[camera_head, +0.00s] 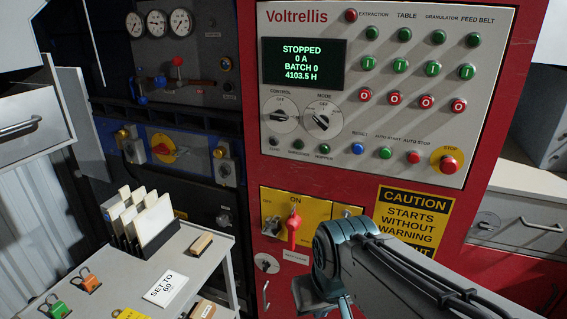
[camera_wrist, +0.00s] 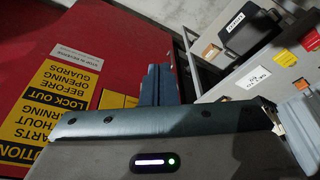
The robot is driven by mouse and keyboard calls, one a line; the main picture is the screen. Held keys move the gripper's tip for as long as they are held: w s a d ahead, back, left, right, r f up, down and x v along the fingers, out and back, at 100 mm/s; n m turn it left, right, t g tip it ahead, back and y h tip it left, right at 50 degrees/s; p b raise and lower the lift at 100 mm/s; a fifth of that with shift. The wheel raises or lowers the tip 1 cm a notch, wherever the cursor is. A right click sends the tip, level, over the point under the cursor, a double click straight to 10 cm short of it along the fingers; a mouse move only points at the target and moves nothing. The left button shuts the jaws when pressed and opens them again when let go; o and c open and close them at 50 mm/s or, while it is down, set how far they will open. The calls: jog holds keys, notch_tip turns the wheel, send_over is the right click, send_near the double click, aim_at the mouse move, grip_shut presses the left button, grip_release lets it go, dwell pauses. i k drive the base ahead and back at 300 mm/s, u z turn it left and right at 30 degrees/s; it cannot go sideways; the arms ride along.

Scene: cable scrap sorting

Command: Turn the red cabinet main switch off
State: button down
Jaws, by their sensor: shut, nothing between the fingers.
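The red main switch handle (camera_head: 292,228) sits on a yellow plate (camera_head: 329,223) low on the red cabinet, in the head view. The handle stands upright, its upper end under the word ON. The fingertips cannot be made out in the head view. The handle cannot be made out in the wrist view.
The control panel (camera_head: 350,186) with buttons and knobs is above the switch. A caution sign (camera_head: 413,222) is to its right. A grey cart (camera_head: 215,240) with padlocks, upright cards and a "SET TO 60" note (camera_head: 166,284) stands at the left, close to the cabinet.

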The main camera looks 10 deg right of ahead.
aim_at(293, 222)
jog(key=u, duration=0.5)
jog(key=k, duration=1.15)
jog(key=z, duration=0.4)
jog(key=i, duration=1.5)
jog(key=u, duration=0.5)
